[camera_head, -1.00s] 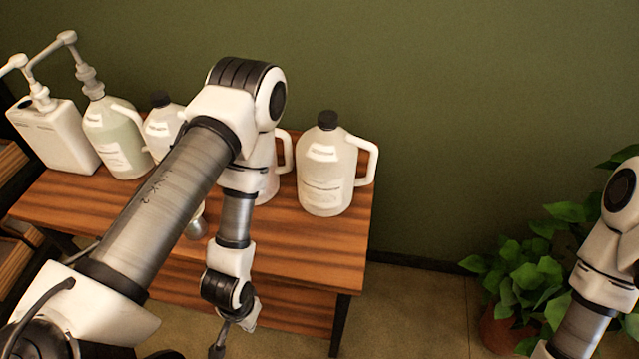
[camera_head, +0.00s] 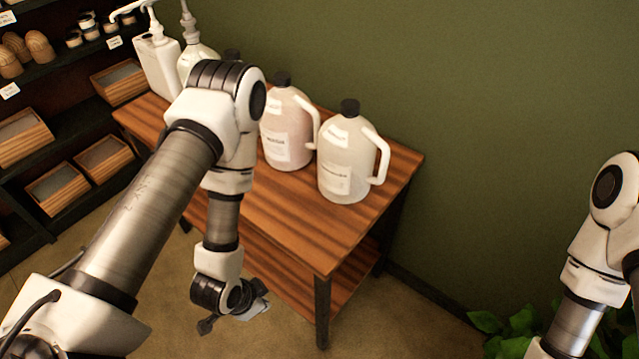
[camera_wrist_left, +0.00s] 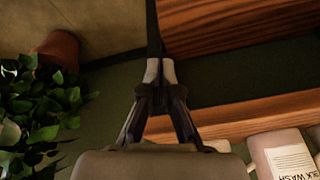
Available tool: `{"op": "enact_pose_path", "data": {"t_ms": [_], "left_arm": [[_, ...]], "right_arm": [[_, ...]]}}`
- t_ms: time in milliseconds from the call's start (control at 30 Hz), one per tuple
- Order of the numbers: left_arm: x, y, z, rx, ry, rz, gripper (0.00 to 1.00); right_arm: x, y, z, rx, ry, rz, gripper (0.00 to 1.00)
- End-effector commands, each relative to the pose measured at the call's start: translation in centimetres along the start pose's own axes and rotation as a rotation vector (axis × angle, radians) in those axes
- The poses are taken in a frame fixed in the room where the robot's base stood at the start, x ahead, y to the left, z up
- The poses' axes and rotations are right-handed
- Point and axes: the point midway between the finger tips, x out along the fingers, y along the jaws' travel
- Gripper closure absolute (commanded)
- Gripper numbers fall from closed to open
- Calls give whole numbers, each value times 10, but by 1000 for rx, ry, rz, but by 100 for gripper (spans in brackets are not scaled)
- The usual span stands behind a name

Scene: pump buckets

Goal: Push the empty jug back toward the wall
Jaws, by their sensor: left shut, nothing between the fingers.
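A whitish jug (camera_head: 345,165) with a black cap stands upright near the right end of the wooden table (camera_head: 315,240), its handle toward the right. A pinkish jug (camera_head: 287,130) stands beside it on the left. A third black cap (camera_head: 232,55) shows behind my left arm, its jug mostly hidden. I cannot tell which jug is empty. My left gripper is shut and empty, low in front of the table and apart from the jugs. In the left wrist view its fingertips (camera_wrist_left: 160,72) meet, and a jug with a label (camera_wrist_left: 285,155) shows at lower right.
Two pump containers, one white (camera_head: 157,65) and one greenish (camera_head: 195,62), stand at the table's left end. Shelves with wooden trays (camera_head: 57,187) are at left. The green wall (camera_head: 480,100) stands behind the table. A plant (camera_head: 495,330) is at lower right.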

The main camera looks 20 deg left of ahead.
Motion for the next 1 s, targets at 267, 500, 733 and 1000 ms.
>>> {"op": "enact_pose_path", "data": {"t_ms": [267, 500, 733, 1000], "left_arm": [[1, -22, -60, 494, 302, -149, 100], [-35, -67, -140, 1035, 677, -704, 100], [-81, -102, -163, 1098, 782, -1073, 100], [-76, -111, -198, 1107, 784, -1075, 100]], "right_arm": [[22, 0, 0, 0, 0, 0, 28], [85, 1, 0, 0, 0, 0, 28], [120, 1, 0, 0, 0, 0, 28], [129, 1, 0, 0, -1, 0, 28]]}}
